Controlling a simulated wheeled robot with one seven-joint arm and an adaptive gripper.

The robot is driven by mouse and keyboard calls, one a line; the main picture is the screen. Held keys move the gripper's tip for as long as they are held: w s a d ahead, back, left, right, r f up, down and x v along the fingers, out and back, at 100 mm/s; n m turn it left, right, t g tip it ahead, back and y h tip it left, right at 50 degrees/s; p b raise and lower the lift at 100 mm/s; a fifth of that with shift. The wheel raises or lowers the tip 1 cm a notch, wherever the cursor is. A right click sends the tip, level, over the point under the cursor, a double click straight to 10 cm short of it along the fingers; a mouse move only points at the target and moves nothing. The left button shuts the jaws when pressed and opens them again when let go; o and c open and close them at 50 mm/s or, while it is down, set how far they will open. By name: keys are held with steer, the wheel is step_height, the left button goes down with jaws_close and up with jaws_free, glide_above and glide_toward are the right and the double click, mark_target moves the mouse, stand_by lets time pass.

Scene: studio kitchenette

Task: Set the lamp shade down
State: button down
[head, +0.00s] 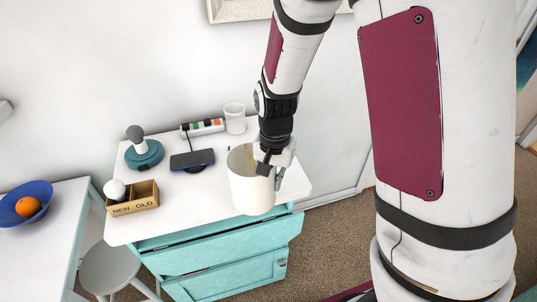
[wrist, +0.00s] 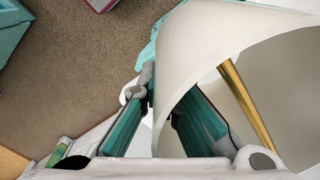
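The lamp shade (head: 250,195) is a cream open-topped cylinder, upright in the head view at the front right of the white table (head: 180,215). Its lower end overlaps the table's front edge in the picture; I cannot see a contact underneath. My gripper (head: 274,178) is at the shade's right side, shut on its wall. In the wrist view the shade (wrist: 205,35) passes between my teal finger pads (wrist: 158,105), and a brass rod (wrist: 245,105) shows inside it. The teal lamp base (head: 144,156) with a grey top stands at the table's back left.
A wooden box (head: 136,204) labelled NEW and OLD holds a white bulb (head: 114,189). A phone (head: 192,160) on a black stand, a power strip (head: 203,127) and a white cup (head: 235,118) are behind. A stool (head: 108,268) stands at left. The table's middle is clear.

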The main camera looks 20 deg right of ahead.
steer(key=shift+w+d+f+p, duration=0.25)
steer(key=shift+w+d+f, duration=0.75)
steer(key=shift+w, duration=0.95)
steer(key=shift+w+d+f+p, duration=0.2)
steer(key=shift+w+d+f, duration=0.4)
steer(key=shift+w+d, duration=1.05)
steer(key=shift+w+d+f+p, duration=0.25)
steer(key=shift+w+d+f, duration=0.55)
steer(key=shift+w, duration=1.5)
steer(key=shift+f, duration=0.1)
steer(key=c, duration=1.8)
jaws_free()
